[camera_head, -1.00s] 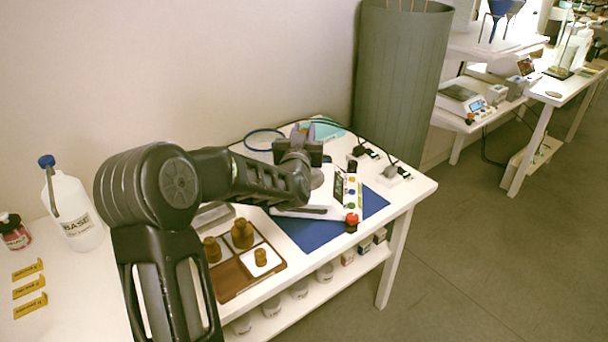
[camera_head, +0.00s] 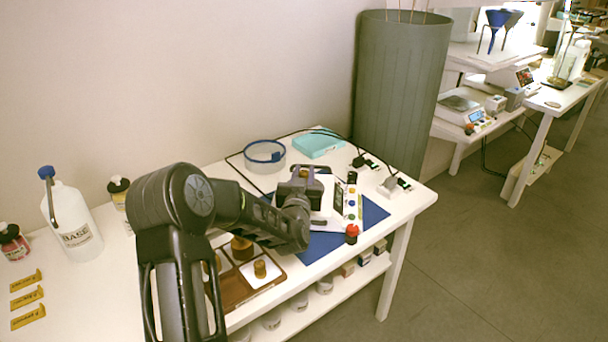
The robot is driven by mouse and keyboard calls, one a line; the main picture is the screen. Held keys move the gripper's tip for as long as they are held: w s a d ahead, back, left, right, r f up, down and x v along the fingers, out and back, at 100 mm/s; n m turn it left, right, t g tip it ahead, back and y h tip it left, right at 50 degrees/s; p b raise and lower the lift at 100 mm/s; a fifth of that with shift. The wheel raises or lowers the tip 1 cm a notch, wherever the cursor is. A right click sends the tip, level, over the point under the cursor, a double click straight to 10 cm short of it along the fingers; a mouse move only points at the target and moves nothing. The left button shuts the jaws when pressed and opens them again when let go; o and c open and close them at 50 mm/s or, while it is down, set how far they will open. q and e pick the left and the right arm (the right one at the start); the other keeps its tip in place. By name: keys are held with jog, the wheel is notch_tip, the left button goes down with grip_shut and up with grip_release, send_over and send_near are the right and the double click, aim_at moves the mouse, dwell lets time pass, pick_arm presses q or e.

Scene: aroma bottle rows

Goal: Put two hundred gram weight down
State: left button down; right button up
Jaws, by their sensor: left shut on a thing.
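My left gripper (camera_head: 302,183) is over the white balance (camera_head: 328,216), which stands on a blue mat (camera_head: 373,211). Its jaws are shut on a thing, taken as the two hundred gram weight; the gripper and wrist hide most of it. I cannot tell whether it touches the balance's pan, which is also largely hidden. A brown tray (camera_head: 232,292) with white squares lies in front, holding brass weights (camera_head: 260,268), partly covered by my left arm. My right gripper is out of view.
A clear dish with a blue rim (camera_head: 265,152) and a teal box (camera_head: 318,143) stand behind the balance. Power adapters and cables (camera_head: 392,185) lie at the right. A white BASE bottle (camera_head: 72,220) stands at the left. A grey-green bin (camera_head: 403,90) stands behind the table.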

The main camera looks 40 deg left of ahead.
pick_arm(q)
jog(key=shift+f, duration=0.15)
jog(key=shift+f, duration=0.15)
jog(key=c, duration=1.2)
grip_release()
jog(key=shift+o, duration=0.2)
jog(key=shift+r, duration=0.3)
jog(key=shift+s+d+f, duration=0.1)
jog(key=shift+s+d, duration=0.1)
jog(key=shift+s, duration=0.15)
jog(key=b+v, duration=0.1)
jog(key=v, duration=1)
jog(key=shift+s, duration=0.1)
jog(key=shift+d, duration=0.1)
